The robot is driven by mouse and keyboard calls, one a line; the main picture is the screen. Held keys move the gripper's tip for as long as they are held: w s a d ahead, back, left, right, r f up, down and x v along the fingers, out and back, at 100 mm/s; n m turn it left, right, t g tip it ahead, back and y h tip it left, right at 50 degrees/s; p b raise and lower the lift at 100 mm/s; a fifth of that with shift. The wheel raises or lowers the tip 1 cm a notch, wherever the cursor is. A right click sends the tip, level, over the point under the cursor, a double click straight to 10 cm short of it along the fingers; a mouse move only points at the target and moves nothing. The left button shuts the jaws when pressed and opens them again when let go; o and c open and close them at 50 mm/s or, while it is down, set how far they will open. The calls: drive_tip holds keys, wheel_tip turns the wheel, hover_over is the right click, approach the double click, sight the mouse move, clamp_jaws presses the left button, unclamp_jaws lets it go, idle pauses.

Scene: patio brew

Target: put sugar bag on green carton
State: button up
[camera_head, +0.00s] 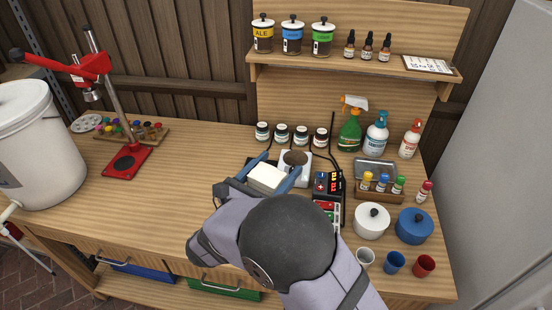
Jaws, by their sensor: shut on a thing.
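My gripper (275,169), with blue fingers, is shut on a white, block-shaped bag, which I take to be the sugar bag (268,178). The bag sits between the two fingers over the middle of the table, and my own arm hides part of the area below and in front of it. I cannot tell how high it is above the tabletop. A green carton (225,289) shows on the lower shelf under the table's front edge, below a drawer. Only part of it shows; the tabletop and drawer hide the rest.
A white device with a brown round top (296,160) stands just behind my gripper. A black power box (324,184), pots (371,221) and cups (395,263) stand to the right. A blue carton (145,270) lies left of the green one. The table's left middle is clear.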

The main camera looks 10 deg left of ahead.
sight(260, 188)
idle(0.4)
drive_tip(key=o, duration=2.1)
drive_tip(key=shift+f, duration=0.2)
drive_tip(key=shift+s+r, duration=0.1)
drive_tip(key=shift+r, duration=0.05)
drive_tip(key=b+v, duration=0.4)
drive_tip(key=v, duration=0.8)
